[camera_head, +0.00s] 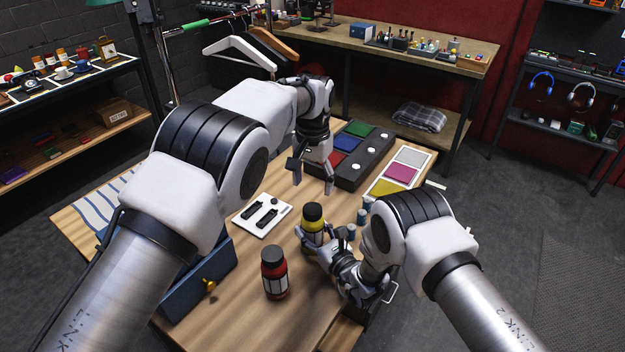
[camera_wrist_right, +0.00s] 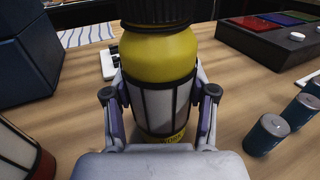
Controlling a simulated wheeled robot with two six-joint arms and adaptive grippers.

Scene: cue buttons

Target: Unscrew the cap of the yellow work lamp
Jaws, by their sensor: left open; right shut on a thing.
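The yellow work lamp (camera_head: 312,232) stands upright on the wooden table, with a black ribbed cap (camera_head: 313,211) on top. In the right wrist view the yellow work lamp (camera_wrist_right: 160,60) fills the middle, and the lower part of its black cap (camera_wrist_right: 157,10) shows at the top edge. My right gripper (camera_head: 308,242) is shut on the lamp's body, its fingers (camera_wrist_right: 162,105) on both sides of the pale window. My left gripper (camera_head: 314,184) is open and empty, pointing down above the table, behind the lamp and higher than its cap.
A red lamp (camera_head: 273,275) with a black cap stands front left of the yellow one. A blue box (camera_head: 200,280) with a brass knob is at left. A white plate (camera_head: 262,216), a button box (camera_head: 345,175), colour cards (camera_head: 398,175) and batteries (camera_wrist_right: 267,134) lie around.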

